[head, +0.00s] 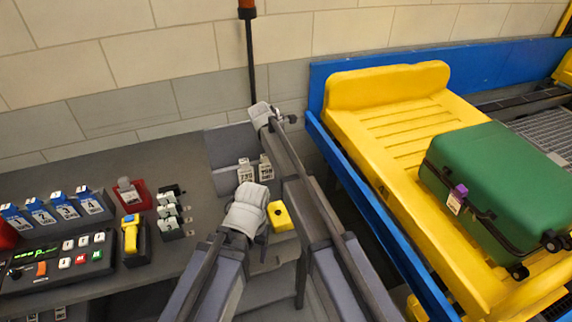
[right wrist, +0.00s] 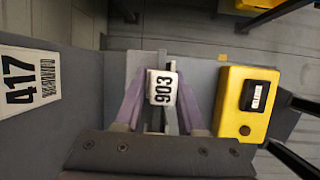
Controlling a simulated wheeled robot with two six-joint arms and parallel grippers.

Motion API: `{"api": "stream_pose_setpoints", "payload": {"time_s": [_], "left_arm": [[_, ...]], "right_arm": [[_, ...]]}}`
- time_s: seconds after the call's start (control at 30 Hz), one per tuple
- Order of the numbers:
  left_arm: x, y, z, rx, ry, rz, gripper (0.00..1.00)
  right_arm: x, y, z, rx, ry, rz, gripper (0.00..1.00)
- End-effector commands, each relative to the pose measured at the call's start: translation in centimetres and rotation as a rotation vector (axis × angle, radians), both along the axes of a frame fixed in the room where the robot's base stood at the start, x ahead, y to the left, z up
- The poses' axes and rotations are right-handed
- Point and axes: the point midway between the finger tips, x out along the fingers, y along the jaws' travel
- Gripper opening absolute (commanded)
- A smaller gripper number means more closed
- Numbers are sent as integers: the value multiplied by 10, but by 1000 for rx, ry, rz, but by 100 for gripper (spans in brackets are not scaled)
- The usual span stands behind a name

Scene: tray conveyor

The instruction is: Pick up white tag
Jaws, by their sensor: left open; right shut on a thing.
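A white tag marked 903 (right wrist: 162,86) is between the purple fingers of my right gripper (right wrist: 158,104), which is shut on it. Another white tag, marked 417 (right wrist: 30,78), lies on a grey surface at the left of the right wrist view. In the head view, two white numbered tags, a left one (head: 245,172) and a right one (head: 265,168), stand side by side against the grey panel. My left gripper (head: 262,238) is open and empty, left of a small yellow box (head: 280,215). My right gripper's fingers are mostly hidden in the head view.
The yellow box also shows right of the held tag (right wrist: 246,104). A control panel (head: 60,262), blue-topped tags (head: 65,206) and a yellow handheld device (head: 131,236) are at left. A green suitcase (head: 505,175) with a purple-topped tag lies on a yellow tray (head: 375,125) at right.

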Motion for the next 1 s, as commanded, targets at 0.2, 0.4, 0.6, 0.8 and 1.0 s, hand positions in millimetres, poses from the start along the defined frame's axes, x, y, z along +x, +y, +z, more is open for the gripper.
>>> {"api": "stream_pose_setpoints", "payload": {"time_s": [0.2, 0.4, 0.6, 0.8, 1.0], "left_arm": [[0, 0, 0, 0, 0, 0, 73], [0, 0, 0, 0, 0, 0, 73], [0, 0, 0, 0, 0, 0, 73], [0, 0, 5, 0, 0, 0, 73], [0, 0, 17, 0, 0, 0, 73]], "right_arm": [[0, 0, 0, 0, 0, 0, 0], [0, 0, 0, 0, 0, 0, 0], [0, 0, 1, 0, 0, 0, 0], [0, 0, 5, 0, 0, 0, 0], [-1, 0, 17, 0, 0, 0, 0]]}}
